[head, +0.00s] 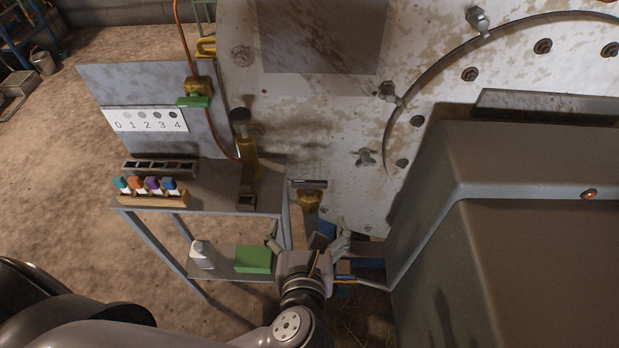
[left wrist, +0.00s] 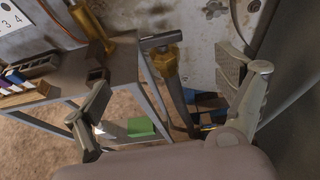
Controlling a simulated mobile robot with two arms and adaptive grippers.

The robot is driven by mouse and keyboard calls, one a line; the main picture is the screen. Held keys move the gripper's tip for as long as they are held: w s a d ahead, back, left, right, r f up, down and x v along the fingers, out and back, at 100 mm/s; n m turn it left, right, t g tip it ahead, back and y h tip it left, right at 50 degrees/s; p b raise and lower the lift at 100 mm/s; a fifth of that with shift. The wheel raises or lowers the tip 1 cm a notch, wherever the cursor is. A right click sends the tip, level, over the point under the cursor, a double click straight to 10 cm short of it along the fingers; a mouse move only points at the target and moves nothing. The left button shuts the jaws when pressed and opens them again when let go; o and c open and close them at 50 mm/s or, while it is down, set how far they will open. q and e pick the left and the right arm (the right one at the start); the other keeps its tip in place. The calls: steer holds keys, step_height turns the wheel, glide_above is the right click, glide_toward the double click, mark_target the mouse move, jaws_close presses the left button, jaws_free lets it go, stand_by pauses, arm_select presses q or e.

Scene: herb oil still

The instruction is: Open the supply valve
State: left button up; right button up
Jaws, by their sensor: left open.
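A brass valve (head: 310,202) with a grey bar handle (head: 309,184) stands beside the right end of the bench, in front of the big pale vessel. It also shows in the left wrist view (left wrist: 165,64), with its handle (left wrist: 161,40) across the top. A second brass valve (head: 197,86) with a green handle (head: 194,102) is on the upright panel. I cannot tell from labels which one is the supply valve. My left gripper (head: 308,234) is open and empty, just below and in front of the grey-handled valve, its fingers apart on either side (left wrist: 165,85).
The metal bench (head: 225,199) holds a rack of coloured-top vials (head: 152,197) and a brass cylinder (head: 245,155). Its lower shelf bears a white bottle (head: 201,255) and green block (head: 253,260). A large grey housing (head: 520,240) closes the right side.

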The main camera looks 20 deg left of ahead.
mark_target(310, 182)
arm_select(q)
steer(key=p+x, duration=0.2)
steer(key=x, duration=1.4)
steer(key=shift+r, duration=0.2)
steer(key=shift+w+a+f, duration=0.15)
steer(key=shift+w+f, duration=0.05)
steer(key=shift+w, duration=0.2)
steer(key=c, duration=1.2)
